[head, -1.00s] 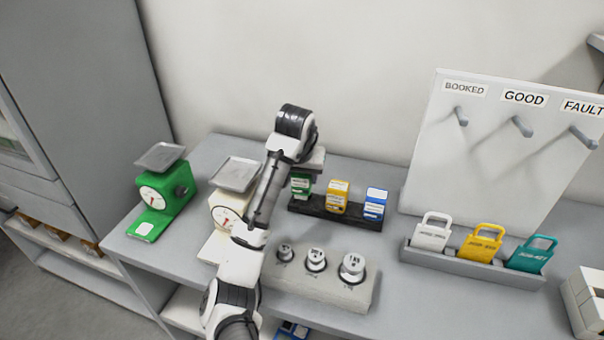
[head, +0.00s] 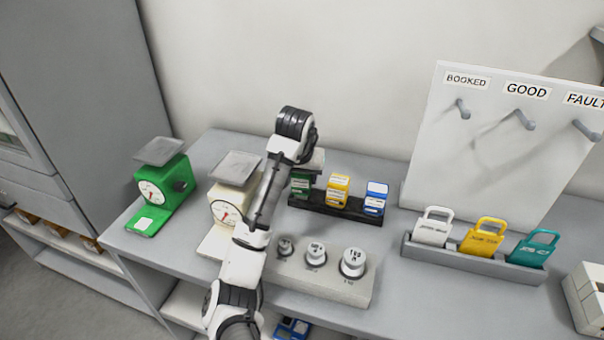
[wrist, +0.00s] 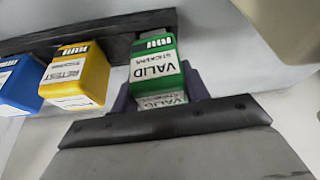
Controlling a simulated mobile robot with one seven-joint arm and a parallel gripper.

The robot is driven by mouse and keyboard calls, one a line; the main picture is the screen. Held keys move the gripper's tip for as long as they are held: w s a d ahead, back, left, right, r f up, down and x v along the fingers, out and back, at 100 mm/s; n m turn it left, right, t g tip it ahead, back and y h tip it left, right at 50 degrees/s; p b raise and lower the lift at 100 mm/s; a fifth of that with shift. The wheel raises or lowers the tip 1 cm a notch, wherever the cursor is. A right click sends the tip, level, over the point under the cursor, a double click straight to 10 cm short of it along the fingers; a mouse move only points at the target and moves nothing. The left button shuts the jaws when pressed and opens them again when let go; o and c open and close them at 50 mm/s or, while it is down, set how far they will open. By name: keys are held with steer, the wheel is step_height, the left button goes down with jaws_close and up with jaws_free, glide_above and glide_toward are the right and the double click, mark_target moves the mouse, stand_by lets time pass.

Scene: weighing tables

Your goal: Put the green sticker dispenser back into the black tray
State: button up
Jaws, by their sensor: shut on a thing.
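The green sticker dispenser (wrist: 156,68) has a white label reading VALID. In the wrist view it sits at the end of the black tray (wrist: 112,36), beside the yellow dispenser. My gripper (wrist: 158,92) is shut on it, with dark fingers on both sides. In the head view the green dispenser (head: 300,184) shows just below my gripper, at the left end of the black tray (head: 334,209), partly covered by my wrist. It looks upright. I cannot tell whether its base touches the tray floor.
A yellow dispenser (head: 338,190) and a blue dispenser (head: 375,198) stand in the same tray. A weight block (head: 318,284) is in front. A green scale (head: 160,190) and a cream scale (head: 232,195) stand left. A padlock-like tag rack (head: 475,262) is right.

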steer(key=shift+f, duration=0.35)
steer(key=o, duration=1)
steer(key=shift+c, duration=0.2)
